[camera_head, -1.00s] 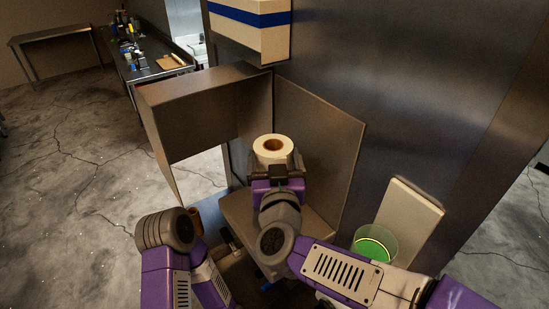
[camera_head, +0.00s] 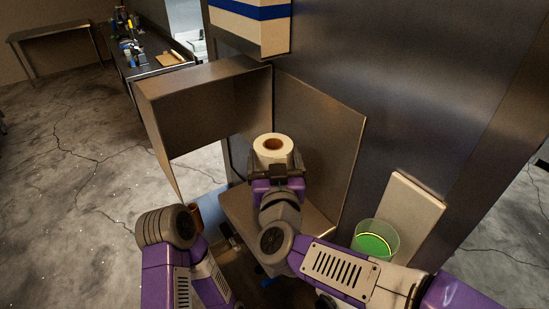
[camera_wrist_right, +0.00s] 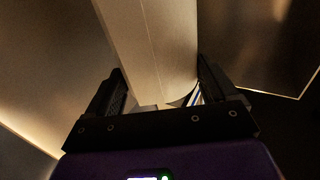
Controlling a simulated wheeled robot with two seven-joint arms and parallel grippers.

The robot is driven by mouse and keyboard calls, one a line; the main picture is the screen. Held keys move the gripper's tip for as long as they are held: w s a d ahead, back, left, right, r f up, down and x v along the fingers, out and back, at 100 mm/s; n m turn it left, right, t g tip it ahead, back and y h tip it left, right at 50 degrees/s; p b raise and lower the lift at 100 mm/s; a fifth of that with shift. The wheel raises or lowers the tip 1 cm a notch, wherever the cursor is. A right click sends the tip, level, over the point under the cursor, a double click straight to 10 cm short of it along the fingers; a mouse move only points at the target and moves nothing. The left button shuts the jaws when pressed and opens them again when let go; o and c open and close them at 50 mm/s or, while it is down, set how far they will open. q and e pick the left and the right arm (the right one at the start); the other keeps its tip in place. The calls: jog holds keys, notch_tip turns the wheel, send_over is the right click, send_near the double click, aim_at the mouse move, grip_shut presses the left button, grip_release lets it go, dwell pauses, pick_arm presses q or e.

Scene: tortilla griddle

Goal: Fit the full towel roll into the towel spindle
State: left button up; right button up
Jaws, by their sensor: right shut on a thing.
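The full towel roll (camera_head: 272,150) is white with a brown core hole facing up. My right gripper (camera_head: 276,172) is shut on it and holds it upright in front of the open metal housing. In the right wrist view the pale side of the roll (camera_wrist_right: 155,50) stands between the two dark fingers (camera_wrist_right: 160,100). I cannot make out the towel spindle; the roll and my right arm cover part of the housing's inside.
The housing has a left panel (camera_head: 205,110) and a right panel (camera_head: 330,150) against a large metal wall (camera_head: 400,80). A blue-striped box (camera_head: 250,25) is above. A clear container with green contents (camera_head: 375,240) and a pale board (camera_head: 412,210) are at right. A brown tube (camera_head: 195,217) is at left.

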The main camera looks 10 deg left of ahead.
pick_arm(q)
jog(key=shift+f+b, duration=1.2)
pick_arm(e)
jog(key=shift+f, duration=2.25)
dwell(2.2)
jog(key=o, duration=1.5)
jog(key=shift+c, duration=0.2)
pick_arm(q)
jog(key=shift+r+p, duration=0.4)
pick_arm(e)
jog(key=v, duration=0.8)
